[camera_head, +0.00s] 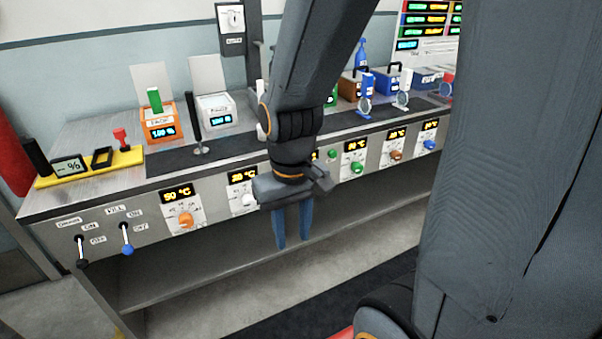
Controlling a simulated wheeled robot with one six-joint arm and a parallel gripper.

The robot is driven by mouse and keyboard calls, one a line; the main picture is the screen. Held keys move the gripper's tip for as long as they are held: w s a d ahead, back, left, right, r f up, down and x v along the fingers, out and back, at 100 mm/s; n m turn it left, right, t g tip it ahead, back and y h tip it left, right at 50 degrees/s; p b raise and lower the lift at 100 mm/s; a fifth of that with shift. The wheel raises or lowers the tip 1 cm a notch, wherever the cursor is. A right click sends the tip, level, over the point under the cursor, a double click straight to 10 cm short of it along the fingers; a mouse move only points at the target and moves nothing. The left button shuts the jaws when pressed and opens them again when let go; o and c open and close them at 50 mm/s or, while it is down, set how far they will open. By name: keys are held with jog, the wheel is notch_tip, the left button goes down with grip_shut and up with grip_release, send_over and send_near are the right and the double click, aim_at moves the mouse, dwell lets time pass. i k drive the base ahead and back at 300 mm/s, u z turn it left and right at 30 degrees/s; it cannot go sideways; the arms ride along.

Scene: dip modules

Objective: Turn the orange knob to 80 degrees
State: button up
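An orange knob (186,219) sits on the bench's front panel at the left, under a display (178,193) that reads about 50 °C. A second, darker orange-brown knob (396,155) is farther right on the same panel, under its own display (397,135). My gripper (292,243) hangs in front of the panel, right of the orange knob and apart from it. Its two blue fingers point down with a gap between them, and nothing is held. My arm and gripper hide part of the panel behind them.
A white knob (243,200), a green knob (357,167) and a blue knob (429,144) share the panel. Blue (126,239) and black (81,251) levers stand at the left end. A lower shelf (185,282) runs underneath. Small devices crowd the bench top.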

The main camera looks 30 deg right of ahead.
aim_at(186, 219)
jog(key=z, duration=1.65)
jog(key=k, duration=0.9)
jog(key=u, duration=1.65)
